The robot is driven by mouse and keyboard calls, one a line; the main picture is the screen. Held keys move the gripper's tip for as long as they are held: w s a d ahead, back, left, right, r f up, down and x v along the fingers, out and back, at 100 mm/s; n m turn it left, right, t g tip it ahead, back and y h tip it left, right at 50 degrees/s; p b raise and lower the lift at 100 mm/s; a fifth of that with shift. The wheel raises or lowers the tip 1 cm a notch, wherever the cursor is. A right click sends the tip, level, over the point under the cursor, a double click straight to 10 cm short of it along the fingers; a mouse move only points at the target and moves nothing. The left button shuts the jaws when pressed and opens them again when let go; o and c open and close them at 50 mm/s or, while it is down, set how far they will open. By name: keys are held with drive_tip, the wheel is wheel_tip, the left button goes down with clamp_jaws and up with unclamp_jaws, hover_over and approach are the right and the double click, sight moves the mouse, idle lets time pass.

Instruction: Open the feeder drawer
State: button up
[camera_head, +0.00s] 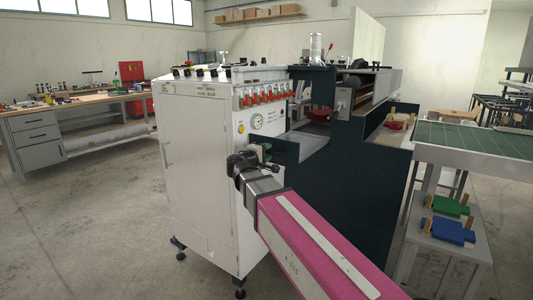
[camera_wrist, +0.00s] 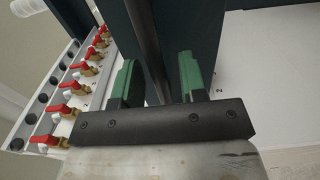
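The box-forming machine has a white cabinet (camera_head: 200,170) and a dark blue body (camera_head: 335,190). My gripper (camera_head: 262,153) is at the cabinet's right edge, below a round gauge, beside the dark body. In the wrist view my gripper (camera_wrist: 158,82) has two green-padded fingers set apart. A black bar (camera_wrist: 147,40) runs between them in front of a dark blue panel (camera_wrist: 205,30). The bar looks narrower than the gap, and I see no clear contact. I cannot tell whether this bar is the feeder drawer's handle; the drawer front is not clearly visible.
A row of red-handled valves (camera_wrist: 83,68) lies close to the left of my gripper; the row also shows in the head view (camera_head: 265,96). A green-topped table (camera_head: 475,138) stands at the right, with a workbench (camera_head: 75,118) at the left. The floor at front left is clear.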

drive_tip(key=v, duration=1)
drive_tip(key=shift+s, duration=0.2)
drive_tip(key=shift+a, duration=0.1)
drive_tip(key=d+f+m+g+y, duration=0.3)
drive_tip(key=d+f+g, duration=0.5)
drive_tip(key=d+f, duration=0.9)
drive_tip(key=s+d+f+m+g+y, duration=0.2)
drive_tip(key=s+d+f, duration=0.1)
drive_tip(key=f, duration=0.4)
drive_tip(key=s+d+f+m+g+y, duration=0.2)
drive_tip(key=s+d+f+m, duration=0.1)
drive_tip(key=f, duration=0.4)
drive_tip(key=s+d+f+m+g+y, duration=0.3)
drive_tip(key=s+f, duration=0.1)
drive_tip(key=f, duration=0.3)
drive_tip(key=shift+s, duration=0.2)
drive_tip(key=shift+f, duration=0.1)
